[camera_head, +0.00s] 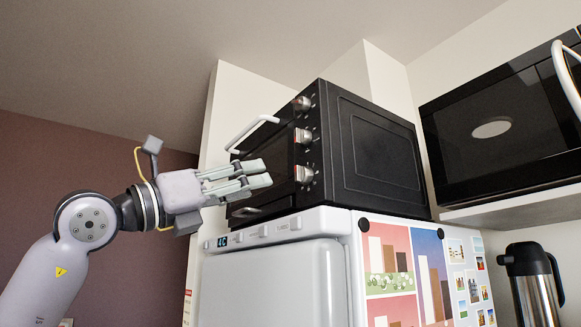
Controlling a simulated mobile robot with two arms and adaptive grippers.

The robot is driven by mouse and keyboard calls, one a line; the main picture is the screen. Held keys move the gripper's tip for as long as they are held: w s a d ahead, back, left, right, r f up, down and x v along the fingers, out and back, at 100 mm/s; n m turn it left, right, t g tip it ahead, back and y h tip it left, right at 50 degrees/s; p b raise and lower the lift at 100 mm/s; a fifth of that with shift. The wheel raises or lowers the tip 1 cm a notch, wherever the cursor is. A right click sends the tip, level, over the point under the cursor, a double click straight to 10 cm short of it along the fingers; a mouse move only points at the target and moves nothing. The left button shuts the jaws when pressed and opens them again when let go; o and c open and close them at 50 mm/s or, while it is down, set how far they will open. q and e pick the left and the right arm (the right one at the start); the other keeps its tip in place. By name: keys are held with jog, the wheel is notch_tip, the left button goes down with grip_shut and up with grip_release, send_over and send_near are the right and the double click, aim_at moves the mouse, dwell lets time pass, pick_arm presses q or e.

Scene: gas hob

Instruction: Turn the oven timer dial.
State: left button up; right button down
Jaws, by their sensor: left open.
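A black countertop oven (370,150) stands on top of a white fridge. Its front faces left and carries three silver dials in a column: an upper dial (301,103), a middle dial (302,136) and a lower dial (303,174). The markings are too small to tell which one is the timer. My left gripper (263,173) is open and empty, in front of the oven. Its fingers point right, toward the lower dial, with a small gap seen between them and it. The gripper hides part of the oven's door. My right gripper is not in view.
The oven door has a white handle (252,132). The white fridge (275,285) below has a control panel and pictures on its side. A black microwave (495,125) sits on a shelf at right, above a steel jug (535,285).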

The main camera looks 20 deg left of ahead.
aim_at(296, 173)
pick_arm(q)
jog(key=p+x, duration=0.3)
jog(key=x, duration=0.6)
jog(key=shift+w+r, duration=0.1)
jog(key=shift+w, duration=0.05)
jog(key=shift+w+p, duration=0.2)
jog(key=shift+p, duration=0.1)
jog(key=c, duration=0.5)
grip_shut()
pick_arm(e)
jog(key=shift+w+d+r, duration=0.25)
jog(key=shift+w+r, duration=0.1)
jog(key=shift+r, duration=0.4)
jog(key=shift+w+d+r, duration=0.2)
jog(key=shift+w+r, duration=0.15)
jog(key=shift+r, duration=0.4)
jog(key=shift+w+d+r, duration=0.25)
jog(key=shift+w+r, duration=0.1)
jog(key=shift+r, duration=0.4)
